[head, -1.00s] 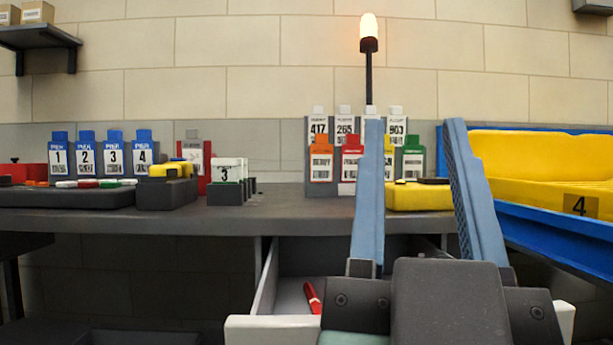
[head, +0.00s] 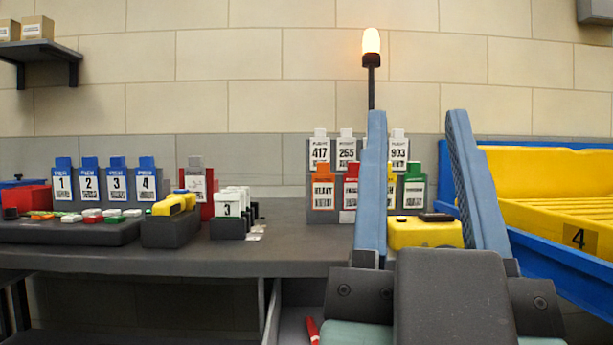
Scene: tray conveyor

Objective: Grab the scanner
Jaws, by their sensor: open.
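A yellow scanner (head: 174,204) rests in a dark cradle (head: 170,232) on the grey counter, left of centre in the head view. My gripper (head: 417,118) is open, its two blue fingers wide apart and pointing up the picture, right of centre. Nothing is held between them. The gripper is well to the right of the scanner. A yellow box (head: 412,234) with a dark flat piece on top (head: 436,217) shows between the fingers, beyond them on the counter.
Left of the scanner are a button panel (head: 75,231) and blue numbered tags (head: 116,183). White numbered blocks (head: 228,208) stand close on its right. Card racks (head: 322,192) and a lit lamp (head: 371,43) stand behind my gripper. A yellow tray (head: 560,200) is at right. An open drawer (head: 292,325) holds something red.

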